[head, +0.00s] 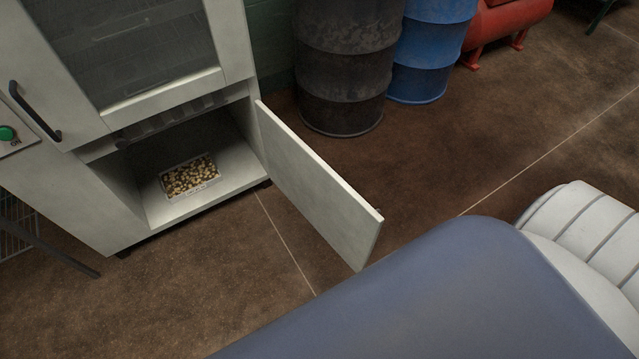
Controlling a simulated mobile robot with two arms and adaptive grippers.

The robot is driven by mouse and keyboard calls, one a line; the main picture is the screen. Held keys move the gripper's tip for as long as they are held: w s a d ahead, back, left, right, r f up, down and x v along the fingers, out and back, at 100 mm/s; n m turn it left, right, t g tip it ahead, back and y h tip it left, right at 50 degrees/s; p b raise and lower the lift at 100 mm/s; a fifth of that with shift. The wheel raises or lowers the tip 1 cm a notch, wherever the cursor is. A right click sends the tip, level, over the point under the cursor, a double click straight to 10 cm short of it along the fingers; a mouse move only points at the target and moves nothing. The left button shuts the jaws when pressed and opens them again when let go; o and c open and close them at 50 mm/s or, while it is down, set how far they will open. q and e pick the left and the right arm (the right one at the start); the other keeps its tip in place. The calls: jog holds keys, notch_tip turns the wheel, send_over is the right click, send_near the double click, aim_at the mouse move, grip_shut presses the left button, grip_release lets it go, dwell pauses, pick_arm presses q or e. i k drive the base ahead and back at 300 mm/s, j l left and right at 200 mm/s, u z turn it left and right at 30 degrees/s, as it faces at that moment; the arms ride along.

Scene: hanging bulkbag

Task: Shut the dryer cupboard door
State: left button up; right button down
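The dryer cupboard door (315,187) is a pale grey panel low on the dryer, hinged at the right side of the opening. It stands wide open, swung out towards me over the floor. The cupboard (215,195) behind it is open to view. Inside, on its floor, sits a small white tray (163,189) of cream and dark pieces. The dryer (75,166) has a glazed upper door with a dark handle (35,112). Neither of my grippers shows in the head view.
A black drum (345,70), a blue drum (430,50) and a red tank (510,22) stand behind the door. A large blue-grey rounded shape and a white ribbed part fill the lower right. Bare brown floor lies before the cupboard. A dark wire rack (18,228) is at left.

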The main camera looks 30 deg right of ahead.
aim_at(353, 226)
jog(key=l+u, duration=0.15)
jog(key=l, duration=0.3)
jog(key=k+l+u, duration=0.15)
jog(key=l, duration=0.25)
jog(key=k+l+u, duration=0.15)
jog(key=l, duration=0.3)
jog(key=k+l+u, duration=0.15)
jog(key=l, duration=0.25)
jog(key=k+l+u, duration=0.15)
jog(key=l, duration=0.25)
jog(key=i+l+u, duration=0.1)
jog(key=l, duration=0.25)
jog(key=i+l, duration=0.1)
jog(key=l, duration=0.25)
jog(key=i+l+u, duration=0.15)
jog(key=l, duration=0.6)
jog(key=l+u, duration=0.3)
jog(key=l, duration=0.15)
jog(key=k, duration=0.05)
